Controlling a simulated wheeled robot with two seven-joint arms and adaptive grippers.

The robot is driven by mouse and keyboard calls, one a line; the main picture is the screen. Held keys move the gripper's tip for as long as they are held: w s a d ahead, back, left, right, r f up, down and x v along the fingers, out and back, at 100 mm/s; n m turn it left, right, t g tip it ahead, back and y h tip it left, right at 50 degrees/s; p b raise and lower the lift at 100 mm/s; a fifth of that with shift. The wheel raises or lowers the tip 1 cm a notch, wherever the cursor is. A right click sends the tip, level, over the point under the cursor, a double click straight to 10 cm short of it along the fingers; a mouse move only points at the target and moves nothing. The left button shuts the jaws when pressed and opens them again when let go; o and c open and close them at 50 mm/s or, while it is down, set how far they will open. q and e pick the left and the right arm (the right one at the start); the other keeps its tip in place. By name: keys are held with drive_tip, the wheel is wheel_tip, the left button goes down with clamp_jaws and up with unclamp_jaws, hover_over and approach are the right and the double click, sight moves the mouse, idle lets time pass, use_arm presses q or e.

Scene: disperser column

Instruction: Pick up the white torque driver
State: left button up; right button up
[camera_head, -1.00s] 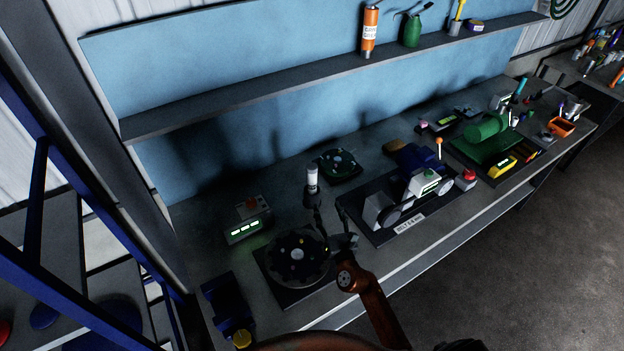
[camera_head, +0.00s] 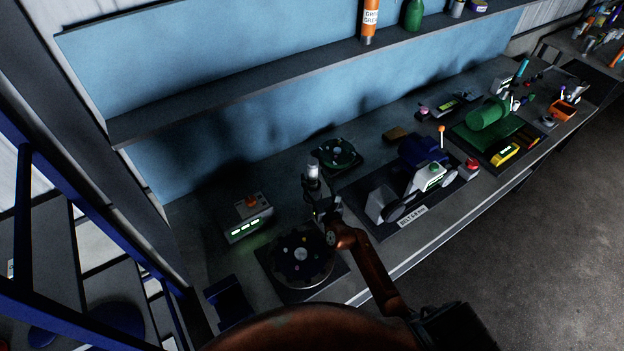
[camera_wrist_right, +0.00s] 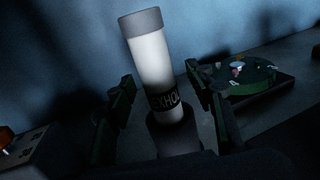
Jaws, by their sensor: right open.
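The white torque driver (camera_head: 313,173) stands upright on the bench, in a dark holder as far as I can tell. In the right wrist view it is a white cylinder (camera_wrist_right: 152,60) with a grey cap and a dark lettered band, tilted slightly in the picture. My right gripper (camera_head: 318,200) is at the driver. In the wrist view its two fingers (camera_wrist_right: 165,95) are open, one on each side of the driver, with gaps showing between them and it. My left gripper is not in view.
A black disc fixture (camera_head: 301,254) sits in front of the driver. A round green fixture (camera_head: 337,155) stands behind it. A control box (camera_head: 246,222) is to the left, and a belt machine (camera_head: 410,190) to the right. A shelf (camera_head: 250,86) runs above.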

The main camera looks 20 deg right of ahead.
drive_tip(key=shift+w, duration=0.9)
drive_tip(key=c, duration=1.1)
drive_tip(key=shift+r, duration=0.1)
drive_tip(key=shift+c, duration=0.7)
drive_tip(key=shift+r, duration=0.1)
